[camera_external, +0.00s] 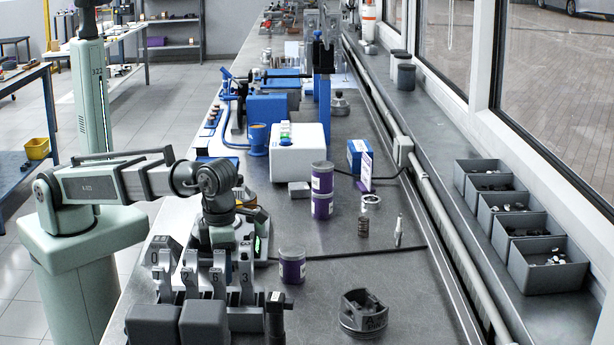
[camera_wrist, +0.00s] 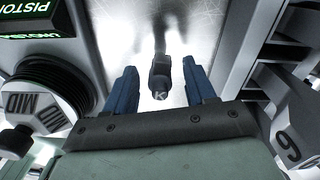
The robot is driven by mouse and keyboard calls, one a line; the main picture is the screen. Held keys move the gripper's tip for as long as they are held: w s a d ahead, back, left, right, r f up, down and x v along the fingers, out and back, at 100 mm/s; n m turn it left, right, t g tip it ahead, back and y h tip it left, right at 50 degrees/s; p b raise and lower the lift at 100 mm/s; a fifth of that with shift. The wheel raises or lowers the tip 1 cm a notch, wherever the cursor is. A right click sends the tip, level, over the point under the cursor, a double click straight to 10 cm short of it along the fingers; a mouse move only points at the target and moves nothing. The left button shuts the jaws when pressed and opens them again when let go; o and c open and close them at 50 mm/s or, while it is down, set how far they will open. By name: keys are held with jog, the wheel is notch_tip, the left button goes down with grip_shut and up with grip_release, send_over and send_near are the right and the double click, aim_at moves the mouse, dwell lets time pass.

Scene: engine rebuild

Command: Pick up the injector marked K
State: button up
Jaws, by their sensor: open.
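The injector marked K (camera_wrist: 160,80) shows in the wrist view as a dark piece with a pale K on its near end. It lies between the two blue fingers of my gripper (camera_wrist: 158,72), with visible gaps on both sides. The fingers are open and do not appear to touch it. In the external view my gripper (camera_external: 222,238) is low over the bench behind the numbered grey blocks, which hide its fingertips. I cannot make out the K injector there.
Numbered grey blocks (camera_external: 217,284) stand close in front of my gripper. A dark upright piece (camera_external: 275,312) stands beside them. A lit display (camera_wrist: 35,12) and a round knob marked MID (camera_wrist: 38,100) are close on the left. A purple can (camera_external: 292,268) and a piston (camera_external: 363,312) stand right.

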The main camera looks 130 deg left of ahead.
grip_shut()
dwell(0.5)
jog(key=shift+r, duration=0.15)
